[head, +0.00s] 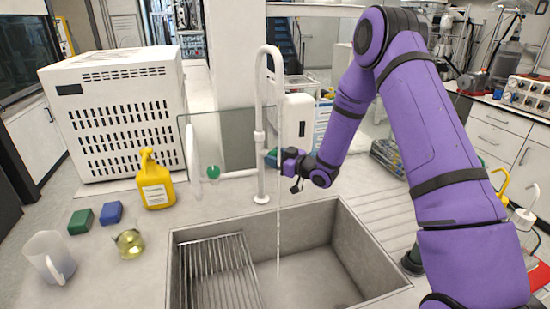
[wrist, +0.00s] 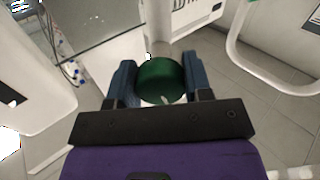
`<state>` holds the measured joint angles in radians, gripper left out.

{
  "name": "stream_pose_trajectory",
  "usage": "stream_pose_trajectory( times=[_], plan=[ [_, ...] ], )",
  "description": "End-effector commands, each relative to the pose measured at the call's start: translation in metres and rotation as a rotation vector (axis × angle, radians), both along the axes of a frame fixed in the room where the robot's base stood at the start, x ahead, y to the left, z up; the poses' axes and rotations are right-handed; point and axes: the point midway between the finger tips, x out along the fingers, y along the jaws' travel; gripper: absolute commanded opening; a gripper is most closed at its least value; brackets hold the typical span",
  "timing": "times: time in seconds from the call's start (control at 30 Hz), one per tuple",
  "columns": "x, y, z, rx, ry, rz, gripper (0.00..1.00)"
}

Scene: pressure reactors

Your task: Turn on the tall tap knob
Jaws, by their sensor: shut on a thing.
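The tall white tap (head: 261,130) rises behind the sink (head: 365,235), its neck hooked over at the top. A thin pale stream (head: 279,225) runs from its spout down into the basin. My gripper (head: 276,158) is at the right of the tap's post, reaching in from the right. In the wrist view the round green tall tap knob (wrist: 162,80) sits between the two blue fingers of my gripper (wrist: 161,85), which are shut on it. In the head view the knob is mostly hidden by the fingers.
A second green knob (head: 213,172) is on the shorter white tap (head: 193,155) to the left. A yellow bottle (head: 157,190), sponges (head: 111,212), a glass flask (head: 130,243) and a clear jug (head: 48,257) stand left of the sink. A glass pane (head: 227,140) is behind the taps.

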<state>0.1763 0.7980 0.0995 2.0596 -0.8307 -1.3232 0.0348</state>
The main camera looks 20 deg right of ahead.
Motion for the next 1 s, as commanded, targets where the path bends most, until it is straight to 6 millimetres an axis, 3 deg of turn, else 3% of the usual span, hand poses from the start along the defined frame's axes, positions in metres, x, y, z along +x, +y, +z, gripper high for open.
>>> stream_pose_trajectory(
  times=[0.5, 1.0],
  plan=[
    [0.0004, -0.0017, -0.0008, -0.318, -0.260, -0.001, 0.22],
    [0.0005, -0.0023, -0.0011, -0.425, -0.347, -0.001, 0.22]
  ],
)
